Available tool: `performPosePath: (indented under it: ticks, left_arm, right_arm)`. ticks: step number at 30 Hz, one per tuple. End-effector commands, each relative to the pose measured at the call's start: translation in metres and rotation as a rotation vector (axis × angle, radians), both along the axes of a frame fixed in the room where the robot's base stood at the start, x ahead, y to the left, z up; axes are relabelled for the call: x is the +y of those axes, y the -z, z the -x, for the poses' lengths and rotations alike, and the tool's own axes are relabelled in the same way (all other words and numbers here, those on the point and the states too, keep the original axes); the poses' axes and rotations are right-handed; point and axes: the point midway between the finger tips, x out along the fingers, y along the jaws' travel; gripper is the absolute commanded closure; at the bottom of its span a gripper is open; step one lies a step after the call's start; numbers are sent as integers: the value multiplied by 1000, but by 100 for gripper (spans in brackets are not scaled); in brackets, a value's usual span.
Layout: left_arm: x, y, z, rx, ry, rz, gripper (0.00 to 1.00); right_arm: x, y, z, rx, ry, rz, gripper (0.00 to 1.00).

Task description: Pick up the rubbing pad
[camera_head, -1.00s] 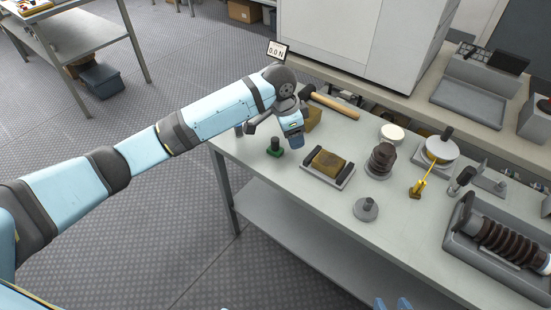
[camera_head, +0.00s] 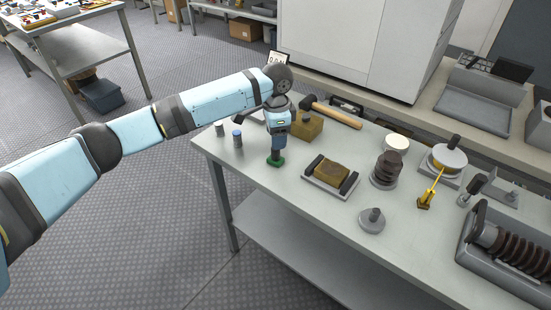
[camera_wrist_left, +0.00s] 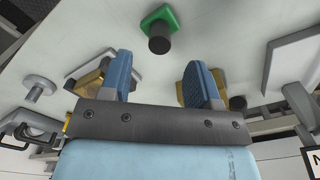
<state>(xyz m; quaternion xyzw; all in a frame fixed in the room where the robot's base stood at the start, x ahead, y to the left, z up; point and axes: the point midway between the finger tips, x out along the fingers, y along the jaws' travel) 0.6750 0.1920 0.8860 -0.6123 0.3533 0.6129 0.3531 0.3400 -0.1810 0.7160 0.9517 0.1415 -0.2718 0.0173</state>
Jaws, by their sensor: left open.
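The green pad (camera_head: 276,162) with a black knob on top, which I take to be the rubbing pad, stands on the workbench (camera_head: 240,180) near its left edge. My left gripper (camera_head: 279,146) points down over it and covers part of the knob in the head view. In the left wrist view the green pad (camera_wrist_left: 158,18) and its black knob (camera_wrist_left: 159,44) show just beyond the open fingers of the left gripper (camera_wrist_left: 160,68), in line with the gap. The gap between the fingers is empty. My right gripper is out of view.
A brown block in a tray (camera_head: 349,186) lies right of the pad. A yellow-brown block (camera_head: 308,128) and a hammer (camera_head: 335,116) lie behind. Small cylinders (camera_head: 237,139) stand to the left. A grey knobbed disc (camera_head: 372,221) is near the front. Bench between is clear.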

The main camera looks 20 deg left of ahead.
Motion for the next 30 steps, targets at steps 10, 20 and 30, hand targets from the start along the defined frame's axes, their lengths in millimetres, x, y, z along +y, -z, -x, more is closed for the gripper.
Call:
performPosePath:
  ticks: [10,20,30]
  left_arm:
    - [2,41,2,1,0,-1,43]
    - [2,52,2,-1,1,0,46]
    - [2,52,2,-1,1,0,97]
  right_arm:
    - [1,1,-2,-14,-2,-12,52]
    - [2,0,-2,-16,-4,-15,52]
    - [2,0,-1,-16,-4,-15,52]
